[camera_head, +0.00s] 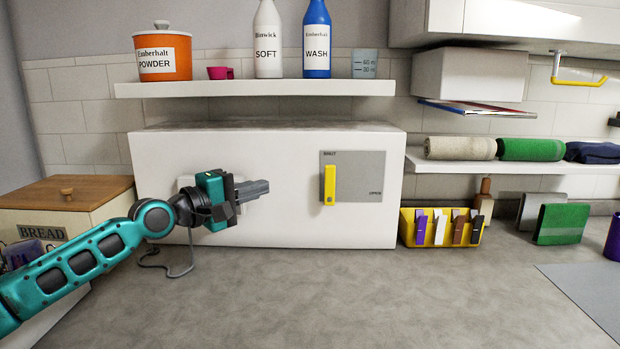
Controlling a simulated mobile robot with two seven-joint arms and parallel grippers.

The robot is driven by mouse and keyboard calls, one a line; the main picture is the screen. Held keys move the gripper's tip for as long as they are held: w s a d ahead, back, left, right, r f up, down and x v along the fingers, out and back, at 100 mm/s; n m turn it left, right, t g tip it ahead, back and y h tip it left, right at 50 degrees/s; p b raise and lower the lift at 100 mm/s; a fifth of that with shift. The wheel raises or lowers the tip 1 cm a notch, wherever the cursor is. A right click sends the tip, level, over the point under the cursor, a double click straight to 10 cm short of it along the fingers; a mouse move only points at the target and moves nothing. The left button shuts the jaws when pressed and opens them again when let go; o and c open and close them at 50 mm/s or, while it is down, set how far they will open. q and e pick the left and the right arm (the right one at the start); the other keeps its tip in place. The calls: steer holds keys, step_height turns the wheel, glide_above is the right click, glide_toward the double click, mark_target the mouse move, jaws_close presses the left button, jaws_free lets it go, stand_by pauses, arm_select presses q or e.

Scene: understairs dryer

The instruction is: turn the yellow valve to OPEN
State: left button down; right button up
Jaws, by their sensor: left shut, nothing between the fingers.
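The yellow valve (330,185) is an upright bar handle on a grey plate (365,178) on the front of a white box (290,225). The plate has "SHUT" lettered at its top left and what looks like "OPEN" at its lower right. The handle stands vertical, its top end below the SHUT mark. My left gripper (266,187) is shut and empty in front of the white box, to the left of the handle and apart from it, its fingers pointing right. My right gripper is not in view.
A shelf (250,88) above the box holds a powder tub (163,55), bottles and cups. A bread box (70,200) stands at left. A yellow tray of pegs (440,240) is right of the white box. The grey counter in front is mostly clear.

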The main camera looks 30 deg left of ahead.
arm_select(q)
glide_toward(330, 183)
steer(key=w+a+r, duration=0.2)
steer(key=w+a, duration=0.1)
steer(key=w, duration=0.1)
steer(key=d, duration=0.1)
steer(key=w+d+p, duration=0.2)
steer(key=shift+w+d+f, duration=0.1)
steer(key=shift+w+f, duration=0.05)
steer(key=shift+f, duration=0.15)
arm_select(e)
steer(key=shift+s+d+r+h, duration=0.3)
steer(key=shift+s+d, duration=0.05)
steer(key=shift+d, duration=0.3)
arm_select(q)
steer(key=shift+w, duration=0.1)
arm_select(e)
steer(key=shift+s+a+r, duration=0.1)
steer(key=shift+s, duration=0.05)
